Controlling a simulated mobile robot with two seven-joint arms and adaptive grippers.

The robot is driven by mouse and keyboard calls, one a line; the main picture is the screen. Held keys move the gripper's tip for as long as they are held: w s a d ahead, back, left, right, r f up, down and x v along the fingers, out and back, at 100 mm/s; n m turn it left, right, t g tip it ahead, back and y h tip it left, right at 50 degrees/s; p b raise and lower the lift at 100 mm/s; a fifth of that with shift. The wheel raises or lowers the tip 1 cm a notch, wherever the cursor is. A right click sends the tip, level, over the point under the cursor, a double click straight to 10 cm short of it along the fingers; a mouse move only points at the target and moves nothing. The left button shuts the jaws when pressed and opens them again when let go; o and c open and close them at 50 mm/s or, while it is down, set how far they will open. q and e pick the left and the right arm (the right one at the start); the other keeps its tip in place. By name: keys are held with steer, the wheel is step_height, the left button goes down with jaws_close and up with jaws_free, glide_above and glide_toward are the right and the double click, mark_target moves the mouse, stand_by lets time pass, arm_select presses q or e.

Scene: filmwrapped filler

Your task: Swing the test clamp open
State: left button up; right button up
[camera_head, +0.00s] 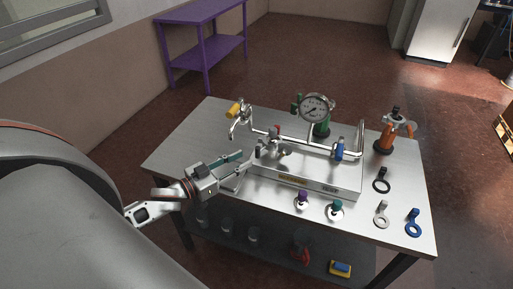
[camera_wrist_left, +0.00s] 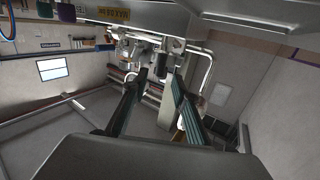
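The metal test rig (camera_head: 318,180) stands on the steel table, with pipes, a round pressure gauge (camera_head: 316,106) and a blue-handled valve (camera_head: 339,150). The test clamp seems to be the small metal fitting (camera_head: 272,146) at the rig's left end, but I cannot tell its exact shape or whether it is shut. My left gripper (camera_head: 246,160) is at the rig's left end, its two teal-lined fingers apart. In the left wrist view the open fingers (camera_wrist_left: 153,80) point at metal fittings and a dark knob (camera_wrist_left: 162,66). Contact is unclear. My right gripper is out of view.
A yellow-handled spout (camera_head: 234,110) rises behind my left gripper. The table's back left is clear.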

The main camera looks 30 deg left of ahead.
mark_target(258, 151)
arm_select(q)
steer(key=shift+h, duration=0.4)
steer(key=shift+a+r+x, duration=0.1)
steer(key=shift+r+x, duration=0.05)
steer(key=shift+x, duration=1.15)
steer(key=shift+a+r+x, duration=0.1)
steer(key=shift+r+x, duration=0.05)
steer(key=shift+x, duration=1.15)
steer(key=shift+r+x, duration=0.2)
steer(key=shift+x, duration=1.1)
steer(key=shift+w, duration=0.1)
jaws_close()
